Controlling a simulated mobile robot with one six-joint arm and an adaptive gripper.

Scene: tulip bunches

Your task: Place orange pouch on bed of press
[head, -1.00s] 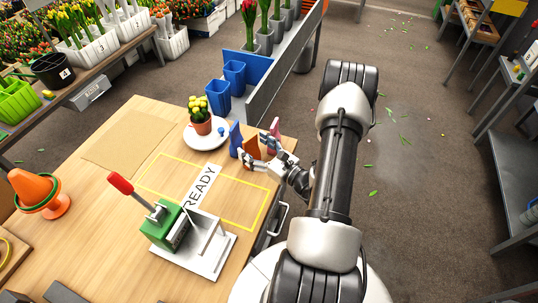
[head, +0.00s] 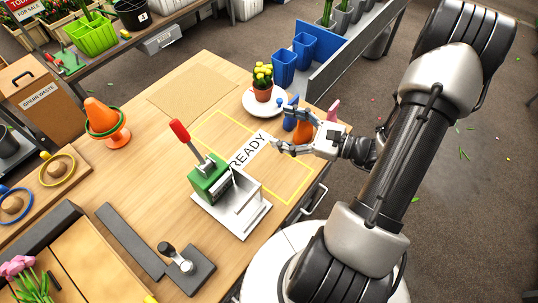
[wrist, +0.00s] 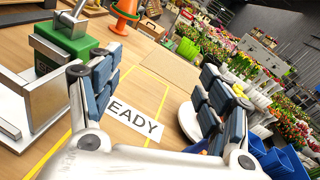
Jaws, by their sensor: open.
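The orange pouch (head: 303,129) stands near the right edge of the table in the head view, between a blue pouch (head: 290,119) and a pink pouch (head: 333,110). My gripper (head: 282,125) partly covers it there; its fingers are spread and point left. In the wrist view my gripper (wrist: 160,68) is open, with nothing between its fingers, and the orange pouch does not show. The press (head: 206,177) has a green body, a raised red lever and a pale metal bed (head: 252,212). Its green body also shows at left in the wrist view (wrist: 65,45).
A READY label (head: 250,150) lies inside a yellow outline beside the press. A potted plant (head: 263,86) stands on a white plate (head: 252,108) behind the pouches. An orange cone (head: 102,117) stands at left. Blue buckets (head: 304,50) stand beyond the table.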

